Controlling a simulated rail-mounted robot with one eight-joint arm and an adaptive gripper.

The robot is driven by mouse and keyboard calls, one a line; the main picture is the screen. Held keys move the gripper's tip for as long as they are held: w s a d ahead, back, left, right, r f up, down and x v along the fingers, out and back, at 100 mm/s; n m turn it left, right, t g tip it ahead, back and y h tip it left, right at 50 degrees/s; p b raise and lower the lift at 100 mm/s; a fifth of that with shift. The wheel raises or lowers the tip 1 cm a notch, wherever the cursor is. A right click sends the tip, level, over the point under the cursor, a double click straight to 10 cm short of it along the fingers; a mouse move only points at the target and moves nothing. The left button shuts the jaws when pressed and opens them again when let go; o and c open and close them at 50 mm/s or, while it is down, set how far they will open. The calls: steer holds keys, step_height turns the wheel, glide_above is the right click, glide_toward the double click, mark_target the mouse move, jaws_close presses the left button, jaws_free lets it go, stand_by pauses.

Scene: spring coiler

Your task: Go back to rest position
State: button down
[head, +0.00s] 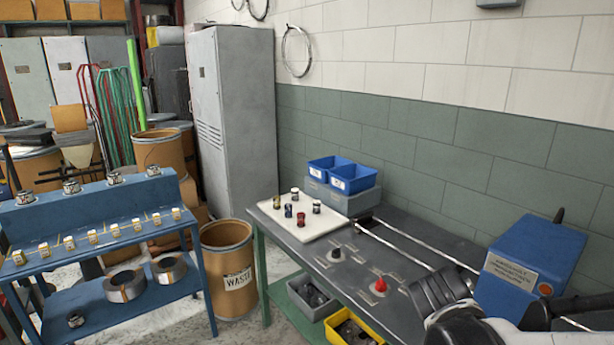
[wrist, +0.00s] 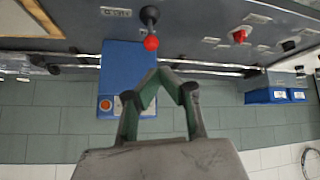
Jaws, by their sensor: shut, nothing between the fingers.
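My gripper (wrist: 158,74) is shut in the wrist view, with its two fingertips together and nothing between them. It hangs in front of the blue machine box (wrist: 115,65), which has an orange button (wrist: 105,104). A lever with a red ball knob (wrist: 151,42) shows just beyond the fingertips; I cannot tell the distance, but no grip on it shows. In the head view, part of my arm (head: 465,325) is at the bottom right, in front of the blue machine box (head: 530,265); my fingers cannot be made out clearly there.
The grey workbench (head: 345,245) holds a white tray (head: 290,226) with several small spools, blue bins (head: 352,178), metal rods and a red knob (head: 380,284). A waste drum (head: 226,260) and blue shelf table (head: 130,234) stand left. Floor shows between table and bench.

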steer(key=s+a+r+n+t+y, duration=0.1)
steer(key=s+a+r+n+y, duration=0.4)
steer(key=s+a, duration=0.5)
step_height(320, 180, up, 2)
steer(key=shift+s+a+r+n+y, duration=0.15)
steer(key=shift+s+a+n+y, duration=0.25)
steer(key=shift+s+n, duration=0.45)
steer(key=shift+w, duration=0.2)
